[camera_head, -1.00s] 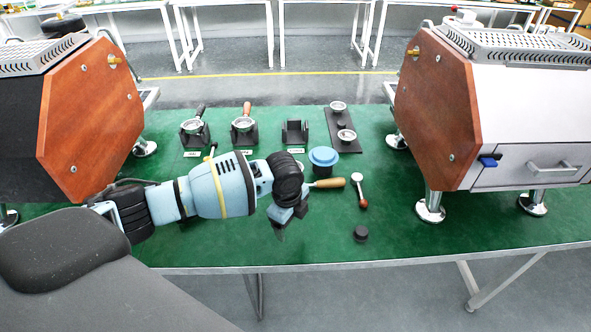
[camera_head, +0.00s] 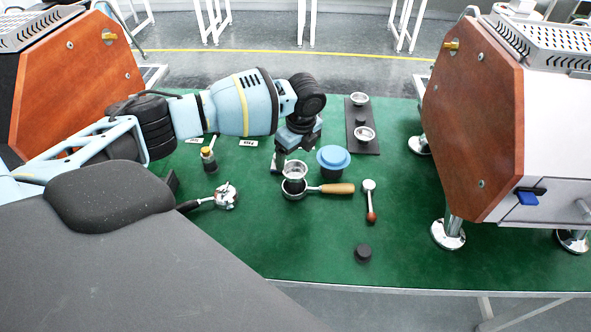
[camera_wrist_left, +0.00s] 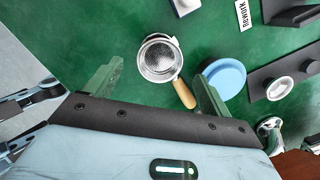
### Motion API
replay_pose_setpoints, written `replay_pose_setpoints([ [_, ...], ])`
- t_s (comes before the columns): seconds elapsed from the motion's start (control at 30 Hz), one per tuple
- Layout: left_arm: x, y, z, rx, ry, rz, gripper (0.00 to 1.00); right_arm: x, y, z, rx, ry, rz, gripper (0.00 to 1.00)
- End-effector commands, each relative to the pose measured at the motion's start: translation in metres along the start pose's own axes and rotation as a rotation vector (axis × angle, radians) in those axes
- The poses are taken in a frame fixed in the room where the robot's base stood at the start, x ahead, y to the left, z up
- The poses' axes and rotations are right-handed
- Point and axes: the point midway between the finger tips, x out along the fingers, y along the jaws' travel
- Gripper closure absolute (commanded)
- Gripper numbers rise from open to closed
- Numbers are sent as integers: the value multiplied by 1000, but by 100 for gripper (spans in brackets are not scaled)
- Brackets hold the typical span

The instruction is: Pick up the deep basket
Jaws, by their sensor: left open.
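A tall silver basket (camera_head: 295,170), which looks like the deep one, shows at the bare ring of a wooden-handled portafilter (camera_head: 338,188). In the left wrist view the basket (camera_wrist_left: 158,62) lies over the ring, its perforated metal facing the camera; I cannot tell how far it sits inside. My left gripper (camera_head: 293,158) is just above and behind the basket. In the left wrist view the fingers of my left gripper (camera_wrist_left: 155,88) are spread wide, with the basket beyond them and nothing between the tips. My right gripper is out of view.
A blue-lidded cup (camera_head: 333,160) stands close right of the basket. A black tray (camera_head: 362,115) behind it holds two shallower baskets.

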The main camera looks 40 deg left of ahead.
Motion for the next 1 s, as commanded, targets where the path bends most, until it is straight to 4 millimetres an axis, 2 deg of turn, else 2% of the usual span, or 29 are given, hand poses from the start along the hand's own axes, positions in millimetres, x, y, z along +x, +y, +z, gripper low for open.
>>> replay_pose_setpoints([
  [0.23, 10, 0, -2, 0, 0, 0, 17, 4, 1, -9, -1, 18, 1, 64],
  [0.57, 52, 0, -8, -1, 0, 0, 17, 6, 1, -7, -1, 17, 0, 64],
  [0.87, 55, 0, -7, 0, 0, -2, 17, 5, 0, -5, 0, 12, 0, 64],
  [1.0, 55, 0, -7, -1, 0, -2, 34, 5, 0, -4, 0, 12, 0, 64],
])
